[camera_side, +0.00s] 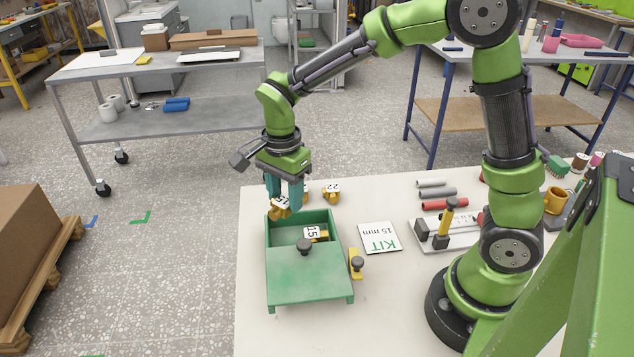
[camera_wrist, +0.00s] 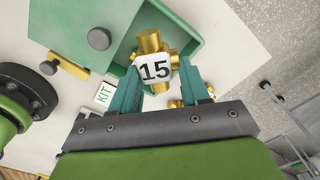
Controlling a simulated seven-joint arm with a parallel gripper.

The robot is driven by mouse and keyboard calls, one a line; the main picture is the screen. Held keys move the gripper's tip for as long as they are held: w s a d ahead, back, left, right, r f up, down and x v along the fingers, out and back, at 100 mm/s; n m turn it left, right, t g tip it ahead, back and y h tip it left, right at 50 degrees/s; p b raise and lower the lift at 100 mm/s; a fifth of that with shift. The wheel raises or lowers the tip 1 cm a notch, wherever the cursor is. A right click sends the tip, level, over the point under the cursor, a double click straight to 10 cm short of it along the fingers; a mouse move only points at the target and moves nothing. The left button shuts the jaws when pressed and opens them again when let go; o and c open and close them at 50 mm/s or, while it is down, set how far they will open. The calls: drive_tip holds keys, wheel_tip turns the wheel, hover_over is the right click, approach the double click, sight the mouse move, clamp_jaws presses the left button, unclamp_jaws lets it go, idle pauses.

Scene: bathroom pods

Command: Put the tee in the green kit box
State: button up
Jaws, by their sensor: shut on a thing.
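My gripper (camera_side: 285,198) is shut on a brass tee (camera_side: 279,208) with a white tag, above the far left part of the green kit box (camera_side: 273,248). In the wrist view the tee (camera_wrist: 150,42) sits between my teal fingertips (camera_wrist: 160,82), and its tag reads 15. The box's green wall also shows there (camera_wrist: 190,25). The box's lid (camera_side: 308,280), with a dark knob (camera_side: 304,246), covers the near part; the far part is open. Another brass fitting tagged 15 (camera_side: 312,233) lies inside the box.
A fitting tagged 22 (camera_side: 332,192) stands on the table behind the box, with another partly hidden near my gripper. A KIT 15 mm card (camera_side: 380,238) and a yellow piece with a dark knob (camera_side: 356,264) lie right of the box. Grey and red tubes (camera_side: 445,204) lie farther right.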

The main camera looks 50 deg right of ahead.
wheel_tip(320, 180, down, 10)
drive_tip(key=shift+r, duration=0.1)
idle(0.4)
drive_tip(key=o, duration=0.8)
